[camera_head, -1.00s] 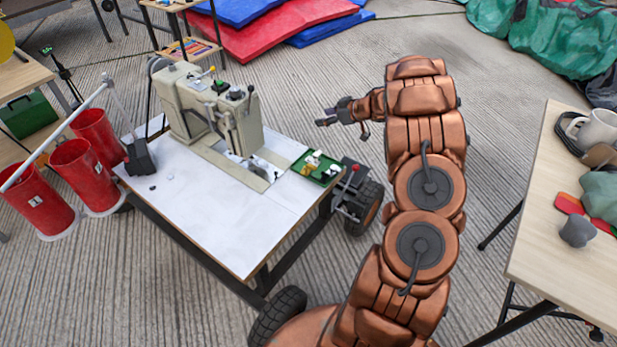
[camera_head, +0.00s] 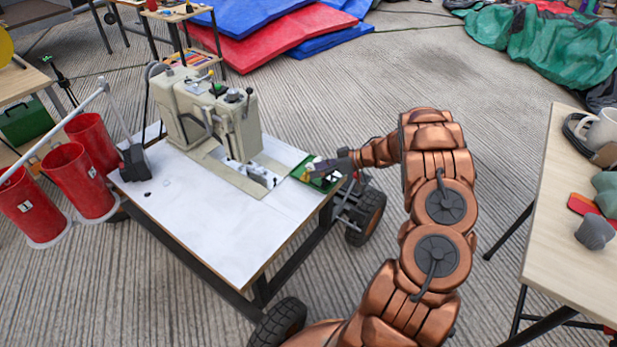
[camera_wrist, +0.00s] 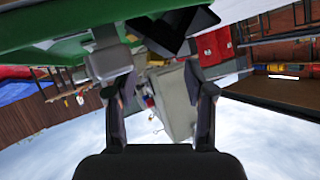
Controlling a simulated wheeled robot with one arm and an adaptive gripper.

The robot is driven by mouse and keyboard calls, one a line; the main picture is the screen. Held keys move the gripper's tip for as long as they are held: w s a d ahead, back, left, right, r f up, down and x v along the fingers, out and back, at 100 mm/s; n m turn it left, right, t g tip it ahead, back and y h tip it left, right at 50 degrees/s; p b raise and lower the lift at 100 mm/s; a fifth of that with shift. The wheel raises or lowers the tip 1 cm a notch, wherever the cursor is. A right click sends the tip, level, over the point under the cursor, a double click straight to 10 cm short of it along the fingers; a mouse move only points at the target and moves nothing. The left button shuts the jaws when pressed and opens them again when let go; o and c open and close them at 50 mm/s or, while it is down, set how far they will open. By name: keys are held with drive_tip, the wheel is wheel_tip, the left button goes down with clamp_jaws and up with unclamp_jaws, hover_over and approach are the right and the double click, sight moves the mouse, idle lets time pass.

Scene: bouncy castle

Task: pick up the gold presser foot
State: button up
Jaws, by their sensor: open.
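The small green tray (camera_head: 327,185) lies at the right edge of the white sewing table, and its green surface fills the upper left of the wrist view (camera_wrist: 60,48). In the head view, small pale and yellowish parts on the tray are partly hidden by my gripper (camera_head: 318,168). My gripper reaches over the tray from the right. In the wrist view its two fingers (camera_wrist: 160,82) are apart, with nothing held between them.
The beige sewing machine (camera_head: 215,118) stands just left of the tray. The white tabletop (camera_head: 210,220) in front is mostly clear. Red buckets (camera_head: 82,180) stand at the left, and a wooden table (camera_head: 565,240) with a mug is at the right.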

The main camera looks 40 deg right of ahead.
drive_tip(key=x, duration=0.4)
drive_tip(key=shift+d+f+b, duration=0.1)
drive_tip(key=shift+b, duration=0.2)
clamp_jaws()
